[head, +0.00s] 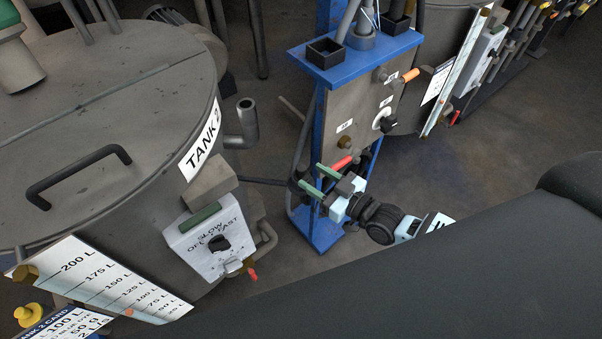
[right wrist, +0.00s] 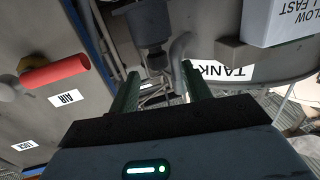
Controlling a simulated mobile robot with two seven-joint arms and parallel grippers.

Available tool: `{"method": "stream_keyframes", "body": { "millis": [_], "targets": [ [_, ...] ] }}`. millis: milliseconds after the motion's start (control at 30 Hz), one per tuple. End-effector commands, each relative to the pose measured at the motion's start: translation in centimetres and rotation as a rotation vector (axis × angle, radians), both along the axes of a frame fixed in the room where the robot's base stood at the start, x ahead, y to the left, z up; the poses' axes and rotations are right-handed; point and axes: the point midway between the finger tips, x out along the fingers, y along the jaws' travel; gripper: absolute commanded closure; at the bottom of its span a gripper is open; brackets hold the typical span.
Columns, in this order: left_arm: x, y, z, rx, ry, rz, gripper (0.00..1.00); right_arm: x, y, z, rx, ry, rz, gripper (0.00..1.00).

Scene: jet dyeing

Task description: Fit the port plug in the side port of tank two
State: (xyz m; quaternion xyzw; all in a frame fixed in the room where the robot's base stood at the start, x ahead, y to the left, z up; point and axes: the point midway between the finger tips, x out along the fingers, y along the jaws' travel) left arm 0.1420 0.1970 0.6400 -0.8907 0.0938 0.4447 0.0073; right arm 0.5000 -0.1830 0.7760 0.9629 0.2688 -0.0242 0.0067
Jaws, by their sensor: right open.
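Tank two (head: 110,100) is the big grey drum at left in the head view, marked TANK 2. Its label also shows in the right wrist view (right wrist: 238,72). A yellow knobbed piece (head: 28,314) is at the lower left by the tank; I cannot tell whether it is the port plug. I cannot make out the side port for sure. My right gripper (head: 305,174) is open, its green fingers apart. A dark cylindrical fitting (right wrist: 150,24) is just beyond the fingertips in the right wrist view; nothing is clearly between them. My left gripper is not in view.
A blue stand with a grey panel (head: 352,115) is beside my right gripper. Its red handle (right wrist: 55,72) is close, at left in the right wrist view. A slow/fast switch box (head: 210,240) and level gauge (head: 110,285) are on the tank. Bare floor (head: 460,160) lies to the right.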

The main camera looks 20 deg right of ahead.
Motion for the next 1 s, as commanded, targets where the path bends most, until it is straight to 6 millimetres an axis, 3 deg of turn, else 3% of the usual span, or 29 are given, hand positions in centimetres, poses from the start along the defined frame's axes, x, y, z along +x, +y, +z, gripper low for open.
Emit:
{"method": "stream_keyframes", "body": {
  "millis": [167,500,800,1000],
  "targets": [
    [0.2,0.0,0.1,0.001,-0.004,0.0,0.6,0.6,0.3,0.0,0.0,-0.002,0.0,0.52],
    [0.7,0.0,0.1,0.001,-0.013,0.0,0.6,4.2,2.3,-0.4,-0.001,-0.002,0.0,0.52],
    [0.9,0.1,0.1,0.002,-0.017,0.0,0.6,4.5,2.5,-0.5,-0.001,0.0,0.001,0.52],
    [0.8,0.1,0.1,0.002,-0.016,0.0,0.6,4.5,2.5,-0.5,-0.001,0.0,0.001,0.75]
  ]
}}
